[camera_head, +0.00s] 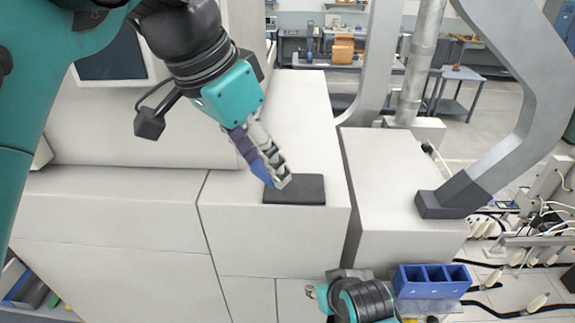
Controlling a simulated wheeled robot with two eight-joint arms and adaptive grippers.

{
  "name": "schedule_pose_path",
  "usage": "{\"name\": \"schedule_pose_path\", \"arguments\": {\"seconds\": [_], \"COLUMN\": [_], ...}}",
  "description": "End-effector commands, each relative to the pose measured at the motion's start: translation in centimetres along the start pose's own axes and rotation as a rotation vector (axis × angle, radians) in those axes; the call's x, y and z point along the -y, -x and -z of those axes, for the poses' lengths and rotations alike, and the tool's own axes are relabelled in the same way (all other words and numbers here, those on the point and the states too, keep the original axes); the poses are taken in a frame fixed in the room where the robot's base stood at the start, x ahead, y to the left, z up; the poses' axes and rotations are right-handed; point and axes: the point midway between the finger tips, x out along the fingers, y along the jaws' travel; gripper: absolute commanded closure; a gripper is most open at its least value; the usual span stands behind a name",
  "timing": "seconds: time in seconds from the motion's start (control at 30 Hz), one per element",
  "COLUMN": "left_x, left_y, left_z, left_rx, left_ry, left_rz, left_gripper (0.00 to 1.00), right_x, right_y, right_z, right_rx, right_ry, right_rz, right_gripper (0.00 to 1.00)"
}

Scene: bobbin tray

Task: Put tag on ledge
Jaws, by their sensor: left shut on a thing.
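My left gripper (273,170) reaches down from the upper left and is shut on a small blue piece (261,173), which looks like the tag. The fingers hide part of the piece. The fingertips are at the left back edge of a flat dark pad (303,191); I cannot tell whether the piece touches it. The pad lies on the pale top of a machine block, which looks like the ledge (322,222). My right arm's wrist shows at the bottom edge, but its gripper fingers cannot be made out.
A blue divided bin (432,281) stands at the lower right near my right arm. A pale block (390,190) with a thick grey bent frame (500,150) stands right of the ledge, across a narrow gap. Cables and white bobbin-like parts (537,302) are at the far right.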

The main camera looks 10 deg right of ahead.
Motion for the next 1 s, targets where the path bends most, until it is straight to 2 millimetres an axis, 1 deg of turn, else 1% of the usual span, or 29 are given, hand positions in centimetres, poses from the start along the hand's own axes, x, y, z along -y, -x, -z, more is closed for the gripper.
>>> {"name": "schedule_pose_path", "arguments": {"seconds": [0.07,0.4,0.5,0.67,0.9,1.0], "left_x": [0.4,4.0,4.7,5.2,5.1,5.1], "left_y": [-0.8,-7.7,-9.1,-10.2,-13.1,-13.8], "left_z": [0.7,5.3,6.2,6.7,5.5,5.2], "left_rx": [0.0,-0.001,0.0,0.0,0.0,0.0], "left_ry": [-0.001,0.0,0.0,0.0,0.0,0.0], "left_rz": [-0.001,0.0,0.0,0.0,0.0,0.0], "left_gripper": [0.7,0.7,0.7,0.7,0.7,0.7], "right_x": [0.0,0.0,0.0,0.0,0.0,0.0], "right_y": [0.1,1.1,1.3,1.4,1.8,1.8], "right_z": [0.1,0.7,0.9,1.0,1.2,1.3], "right_rx": [0.0,0.0,0.0,0.0,0.0,0.0], "right_ry": [0.0,0.0,0.0,0.0,0.0,0.0], "right_rz": [0.0,0.0,0.0,0.0,0.0,0.0], "right_gripper": [0.6,0.6,0.6,0.6,0.6,0.6]}}
